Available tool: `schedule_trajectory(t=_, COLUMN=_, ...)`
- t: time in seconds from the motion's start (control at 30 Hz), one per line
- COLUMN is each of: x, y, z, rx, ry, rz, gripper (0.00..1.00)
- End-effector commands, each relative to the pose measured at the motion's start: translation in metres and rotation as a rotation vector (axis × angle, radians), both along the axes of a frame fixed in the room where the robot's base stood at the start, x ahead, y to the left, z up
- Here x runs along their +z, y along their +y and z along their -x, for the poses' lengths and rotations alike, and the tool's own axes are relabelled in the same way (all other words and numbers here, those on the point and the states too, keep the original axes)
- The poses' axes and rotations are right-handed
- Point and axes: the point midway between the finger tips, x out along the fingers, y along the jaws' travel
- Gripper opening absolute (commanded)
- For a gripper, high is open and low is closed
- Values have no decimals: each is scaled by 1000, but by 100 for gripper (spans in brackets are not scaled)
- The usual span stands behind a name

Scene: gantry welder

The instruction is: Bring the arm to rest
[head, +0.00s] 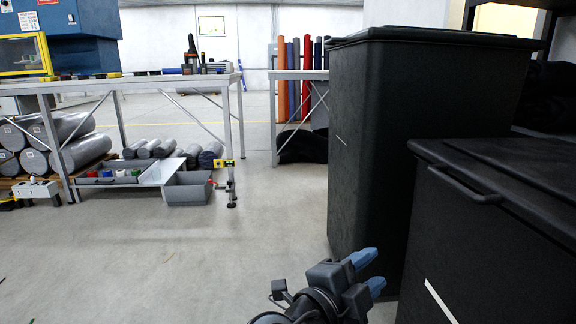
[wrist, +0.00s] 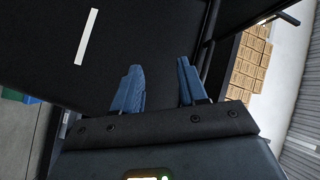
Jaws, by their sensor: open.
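My gripper (head: 369,273) is at the bottom of the head view, in front of the tall black bin. Its two blue fingers are apart with nothing between them. In the wrist view my gripper (wrist: 157,82) is also open and empty, with a dark surface bearing a white strip behind it. Most of my arm is out of the head view below the bottom edge.
A tall black bin (head: 375,130) and a lower black bin (head: 480,265) stand close on the right. A metal workbench (head: 150,80) with tools is at the left, with grey rolls (head: 80,150) under it. The middle floor (head: 200,265) is clear.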

Motion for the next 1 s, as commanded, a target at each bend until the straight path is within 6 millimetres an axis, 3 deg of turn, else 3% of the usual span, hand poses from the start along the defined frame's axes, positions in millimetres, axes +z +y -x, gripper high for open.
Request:
schedule_trajectory(t=0.1, x=-45, y=-28, z=10, rx=112, ry=158, rz=111, gripper=42)
schedule_trajectory(t=0.27, x=-103, y=-57, z=37, rx=298, ry=367, rz=261, gripper=42)
schedule_trajectory(t=0.5, x=-170, y=-87, z=105, rx=578, ry=597, rz=455, gripper=42)
schedule_trajectory(t=0.77, x=-203, y=-98, z=202, rx=847, ry=712, rz=623, gripper=42)
schedule_trajectory(t=1.0, x=-190, y=-93, z=294, rx=1005, ry=704, rz=745, gripper=42)
